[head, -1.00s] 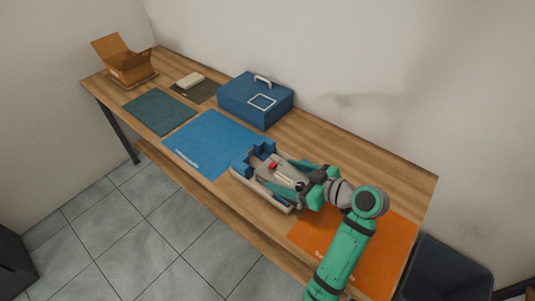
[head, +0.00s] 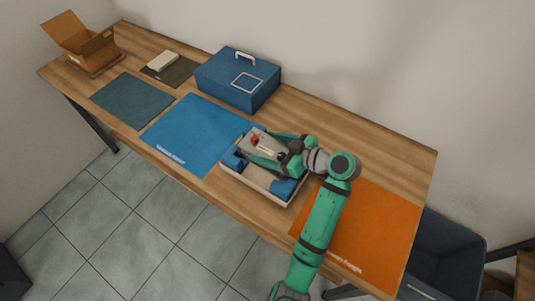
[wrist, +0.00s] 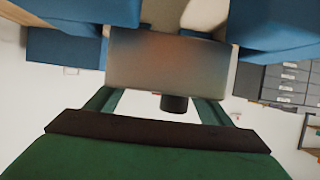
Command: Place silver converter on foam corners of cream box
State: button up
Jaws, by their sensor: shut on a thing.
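The silver converter (head: 265,145), a flat grey unit with a red part on top, is in my gripper (head: 284,152). My gripper is shut on its right end. The converter is over the far side of the cream box (head: 262,189). Blue foam corners show at the box's near left (head: 233,160) and near right (head: 285,187); the converter and gripper hide much of the far side. In the wrist view the converter (wrist: 168,62) is between my green fingers, with blue foam (wrist: 75,12) around it. I cannot tell whether it touches the foam.
A blue mat (head: 195,133) lies left of the box and an orange mat (head: 365,230) lies right. A blue case (head: 238,80) with a handle stands behind. A dark green mat (head: 132,100), a pale block (head: 163,61) and an open cardboard box (head: 88,50) are farther left.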

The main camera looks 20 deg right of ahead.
aim_at(269, 155)
jog(key=shift+a+f, duration=0.15)
jog(key=shift+f, duration=0.55)
jog(key=shift+s+d+f, duration=0.1)
jog(key=shift+d+f, duration=0.05)
jog(key=shift+f, duration=0.55)
jog(key=shift+d+f, duration=0.1)
jog(key=shift+f, duration=0.55)
jog(key=shift+a+f, duration=0.1)
jog(key=shift+f, duration=0.05)
jog(key=o, duration=1.9)
jog(key=shift+c, duration=0.2)
jog(key=shift+s+r, duration=0.1)
jog(key=shift+r, duration=0.1)
jog(key=v, duration=1.1)
jog(key=shift+s+d, duration=0.25)
jog(key=shift+d, duration=0.1)
jog(key=shift+a, duration=0.1)
